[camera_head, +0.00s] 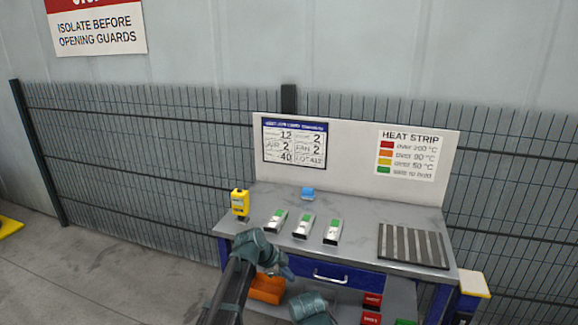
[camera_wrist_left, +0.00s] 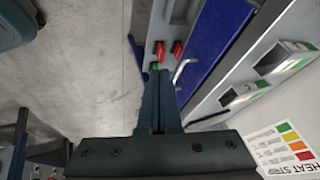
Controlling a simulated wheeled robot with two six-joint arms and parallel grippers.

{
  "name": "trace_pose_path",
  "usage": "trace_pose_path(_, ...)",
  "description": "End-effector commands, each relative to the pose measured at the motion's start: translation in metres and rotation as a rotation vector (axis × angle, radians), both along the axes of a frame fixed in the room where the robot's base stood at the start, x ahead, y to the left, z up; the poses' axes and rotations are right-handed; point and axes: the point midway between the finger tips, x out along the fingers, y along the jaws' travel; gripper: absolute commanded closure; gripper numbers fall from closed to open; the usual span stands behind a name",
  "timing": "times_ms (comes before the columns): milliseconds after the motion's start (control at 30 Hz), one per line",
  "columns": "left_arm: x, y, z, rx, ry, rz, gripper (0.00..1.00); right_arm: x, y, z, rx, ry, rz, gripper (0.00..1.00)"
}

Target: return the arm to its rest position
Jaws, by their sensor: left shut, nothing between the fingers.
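My left arm rises from the bottom of the head view, and its gripper (camera_head: 287,271) is in front of the bench's front edge, near the blue drawer (camera_head: 345,281). In the left wrist view the two dark fingers of this gripper (camera_wrist_left: 160,78) are together with nothing between them. The drawer's handle shows beyond the fingertips there, and I cannot tell how far off it is. A teal rounded part at the bottom of the head view looks like my other arm. My right gripper is not seen.
The grey bench top (camera_head: 355,205) carries three silver bars with green labels (camera_head: 304,227), a yellow device (camera_head: 240,203), a blue item (camera_head: 308,193) and a ribbed plate (camera_head: 412,246). An orange bin (camera_head: 266,291) and red blocks (camera_head: 372,300) are below.

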Motion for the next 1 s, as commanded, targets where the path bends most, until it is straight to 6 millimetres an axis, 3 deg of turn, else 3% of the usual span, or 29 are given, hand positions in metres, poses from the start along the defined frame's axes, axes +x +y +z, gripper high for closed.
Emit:
trace_pose_path(33, -0.03, -0.002, 0.003, 0.013, 0.064, 0.058, 1.0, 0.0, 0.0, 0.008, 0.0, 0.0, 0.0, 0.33)
trace_pose_path(200, -0.114, 0.004, 0.001, 0.095, 0.3, 0.363, 1.0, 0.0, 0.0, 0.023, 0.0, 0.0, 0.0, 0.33)
trace_pose_path(400, -0.202, 0.025, 0.005, 0.219, 0.473, 0.784, 1.0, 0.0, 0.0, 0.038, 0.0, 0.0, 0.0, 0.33)
trace_pose_path(500, -0.235, 0.038, 0.009, 0.269, 0.508, 0.977, 1.0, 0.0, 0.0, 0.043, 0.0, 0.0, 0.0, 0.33)
trace_pose_path(700, -0.271, 0.055, 0.016, 0.322, 0.518, 1.231, 1.0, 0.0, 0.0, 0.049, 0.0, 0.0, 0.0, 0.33)
trace_pose_path(1000, -0.278, 0.06, 0.017, 0.332, 0.514, 1.302, 1.0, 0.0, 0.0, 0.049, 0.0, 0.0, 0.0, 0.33)
